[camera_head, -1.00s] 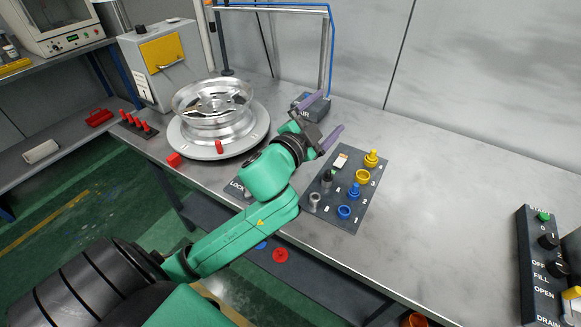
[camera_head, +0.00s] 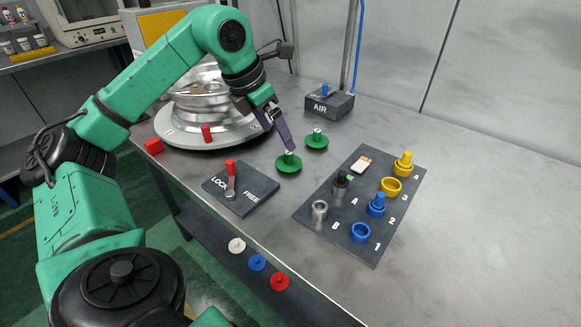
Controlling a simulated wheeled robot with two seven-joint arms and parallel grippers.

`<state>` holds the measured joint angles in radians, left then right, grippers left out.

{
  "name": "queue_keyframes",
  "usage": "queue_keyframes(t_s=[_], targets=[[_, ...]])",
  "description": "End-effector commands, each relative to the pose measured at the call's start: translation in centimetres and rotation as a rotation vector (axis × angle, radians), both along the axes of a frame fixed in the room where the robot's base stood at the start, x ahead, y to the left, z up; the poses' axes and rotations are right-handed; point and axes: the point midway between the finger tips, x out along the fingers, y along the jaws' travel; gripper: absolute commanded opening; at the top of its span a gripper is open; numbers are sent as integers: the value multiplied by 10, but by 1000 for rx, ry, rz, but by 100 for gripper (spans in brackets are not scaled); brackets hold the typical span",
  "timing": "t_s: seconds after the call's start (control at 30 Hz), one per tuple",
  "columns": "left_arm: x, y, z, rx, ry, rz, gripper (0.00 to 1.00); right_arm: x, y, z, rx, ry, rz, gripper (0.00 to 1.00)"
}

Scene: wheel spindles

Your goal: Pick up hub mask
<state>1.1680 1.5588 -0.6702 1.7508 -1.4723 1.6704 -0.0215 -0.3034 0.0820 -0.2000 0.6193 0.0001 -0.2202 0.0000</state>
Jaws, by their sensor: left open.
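Two green discs with pale central knobs lie on the grey bench; they look like hub masks, though no label shows which piece is meant. The nearer green disc (camera_head: 288,167) is just below my left gripper (camera_head: 279,137). The farther green disc (camera_head: 317,141) lies behind it to the right. My left gripper points down with its purple fingers apart and nothing held. One fingertip overlaps the nearer disc's knob in the picture; I cannot tell whether they touch. My right gripper is out of view.
The silver wheel (camera_head: 212,107) on its round turntable is close behind the left gripper. The LOCK/FREE block (camera_head: 255,198) with a red lever stands in front. A panel (camera_head: 346,229) of fittings and an AIR box (camera_head: 330,106) are to the right. Bench is clear at far right.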

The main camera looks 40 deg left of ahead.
Motion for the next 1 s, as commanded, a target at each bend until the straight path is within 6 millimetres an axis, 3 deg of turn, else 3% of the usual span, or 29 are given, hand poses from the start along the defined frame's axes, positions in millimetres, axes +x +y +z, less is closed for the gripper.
queue_keyframes(t_s=[0.1, 0.43, 0.7, 0.77, 0.9, 1.0], targets=[[9, -3, -24, -1, 1, -2, 100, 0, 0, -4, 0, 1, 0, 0], [31, -7, -72, -3, 1, -3, 100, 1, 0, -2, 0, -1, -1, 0], [35, -8, -81, -3, -2, -3, 100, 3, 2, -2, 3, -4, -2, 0], [35, -8, -80, -3, -2, -3, 81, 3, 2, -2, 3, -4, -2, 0], [35, -8, -80, -3, -2, -3, 27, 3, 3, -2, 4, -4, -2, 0], [35, -8, -80, -3, -2, -3, 26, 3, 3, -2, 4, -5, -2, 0]])
